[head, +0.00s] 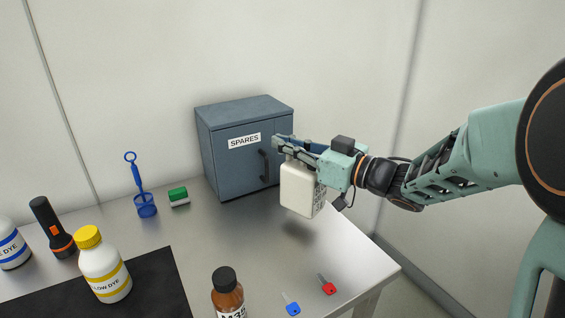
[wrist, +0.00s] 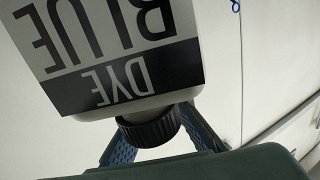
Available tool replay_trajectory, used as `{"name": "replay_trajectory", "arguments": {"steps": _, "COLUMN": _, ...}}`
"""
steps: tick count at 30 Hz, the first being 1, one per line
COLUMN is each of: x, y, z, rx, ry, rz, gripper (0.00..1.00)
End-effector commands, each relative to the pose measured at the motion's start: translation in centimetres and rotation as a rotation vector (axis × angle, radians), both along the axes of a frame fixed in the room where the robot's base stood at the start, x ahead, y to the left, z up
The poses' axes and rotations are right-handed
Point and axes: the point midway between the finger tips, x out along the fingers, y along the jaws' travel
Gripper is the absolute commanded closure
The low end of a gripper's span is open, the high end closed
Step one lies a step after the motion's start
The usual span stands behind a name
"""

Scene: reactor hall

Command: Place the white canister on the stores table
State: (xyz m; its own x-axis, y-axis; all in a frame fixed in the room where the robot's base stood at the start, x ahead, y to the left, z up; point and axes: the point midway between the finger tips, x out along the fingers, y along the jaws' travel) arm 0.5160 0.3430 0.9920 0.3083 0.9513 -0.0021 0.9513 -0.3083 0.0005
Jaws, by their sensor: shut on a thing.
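My gripper (head: 287,147) is shut on the white canister (head: 298,190) near its top and holds it upright above a metal table (head: 180,228). A shadow lies on the tabletop below the canister, with a gap between. In the wrist view the canister (wrist: 120,30) appears upside down, with a black and white "BLUE DYE" label and a black ribbed cap (wrist: 150,128). My fingers show on both sides of the cap. No sign in view names the table as the stores table.
A blue-grey "SPARES" cabinet (head: 236,165) stands behind the canister. A red key (head: 327,286), a blue key (head: 291,306) and a brown bottle (head: 227,295) are in front. The table's centre is clear.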

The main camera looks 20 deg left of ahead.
Motion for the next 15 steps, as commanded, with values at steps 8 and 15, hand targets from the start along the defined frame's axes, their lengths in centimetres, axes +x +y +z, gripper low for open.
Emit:
{"name": "replay_trajectory", "arguments": {"steps": 8, "x": 0.5, "y": 0.4, "z": -3.1, "rx": 0.002, "ry": -0.001, "rz": -0.001, "gripper": 1.00}}
{"name": "replay_trajectory", "arguments": {"steps": 15, "x": 0.5, "y": 0.4, "z": -3.7, "rx": 0.002, "ry": -0.002, "rz": -0.001, "gripper": 1.00}}
